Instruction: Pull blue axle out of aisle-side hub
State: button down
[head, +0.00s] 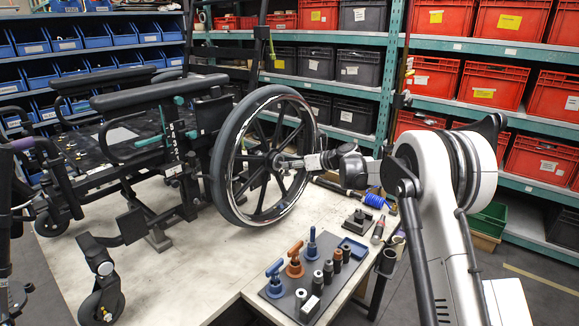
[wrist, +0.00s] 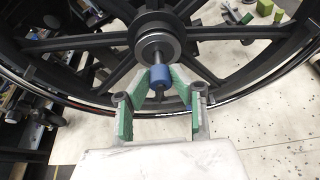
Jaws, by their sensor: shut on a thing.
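The blue axle (wrist: 158,78) shows in the wrist view as a blue cap with a dark tip, below the round grey hub (wrist: 157,47) at the wheel centre. A shaft links the cap side to the hub. My gripper (wrist: 159,75) has its green-padded fingers closed on both sides of the blue cap. In the head view my gripper (head: 286,162) reaches from the right to the hub of the large black-spoked wheel (head: 229,150). The axle cannot be made out there. How much of the shaft is still inside the hub cannot be told.
The wheelchair (head: 150,125) stands on a pale bench (head: 170,272). A dark plate (head: 272,292) at the front holds blue and orange handled pins and several grey bushings. A blue coil (head: 374,200) lies behind it. Shelves with red and dark bins line the back.

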jog(key=shift+s+d+b, duration=0.3)
jog(key=shift+s+d, duration=0.3)
jog(key=shift+d, duration=0.25)
dwell(0.3)
